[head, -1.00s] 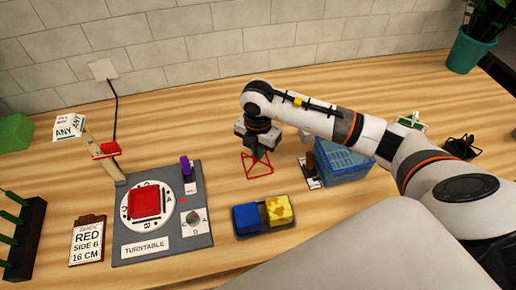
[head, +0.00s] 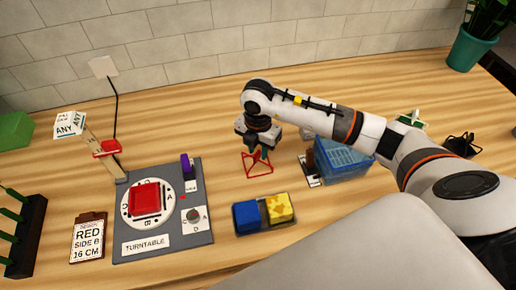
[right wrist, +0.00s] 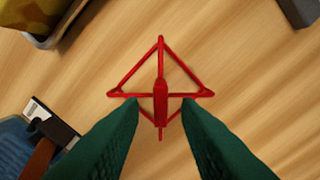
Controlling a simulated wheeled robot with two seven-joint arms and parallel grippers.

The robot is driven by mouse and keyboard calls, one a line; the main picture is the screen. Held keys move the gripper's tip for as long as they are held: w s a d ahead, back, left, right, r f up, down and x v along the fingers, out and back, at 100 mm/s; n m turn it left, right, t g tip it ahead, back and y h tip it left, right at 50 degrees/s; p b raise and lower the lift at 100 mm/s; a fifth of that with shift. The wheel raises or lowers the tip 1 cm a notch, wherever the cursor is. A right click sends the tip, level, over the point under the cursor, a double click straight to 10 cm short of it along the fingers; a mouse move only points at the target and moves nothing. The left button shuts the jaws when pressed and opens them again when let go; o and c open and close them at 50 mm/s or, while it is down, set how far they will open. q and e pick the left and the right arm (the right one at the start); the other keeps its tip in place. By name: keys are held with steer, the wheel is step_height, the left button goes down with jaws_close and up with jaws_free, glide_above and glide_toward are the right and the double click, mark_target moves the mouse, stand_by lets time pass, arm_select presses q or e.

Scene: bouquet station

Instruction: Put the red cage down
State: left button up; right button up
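The red cage (head: 257,164), a thin wire frame, appears to stand on the wooden table in front of the wall; it also shows in the right wrist view (right wrist: 160,60). My right gripper (head: 258,153) is right above it, pointing down. In the right wrist view its two green fingers (right wrist: 160,104) are apart, one on each side of the cage's red upright middle part. A strip of table shows between each finger and that part, so the gripper is open and not holding it. My left gripper is not in view.
A tray (head: 265,226) with a blue and a yellow block lies in front of the cage. A blue basket (head: 342,160) stands to its right. The grey turntable board (head: 160,245) with a red block lies to the left. Bare table surrounds the cage.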

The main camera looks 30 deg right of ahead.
mark_target(258, 153)
step_height(258, 153, up, 12)
steer(key=b, duration=0.2)
steer(key=shift+f+b, duration=0.25)
steer(key=shift+b, duration=0.15)
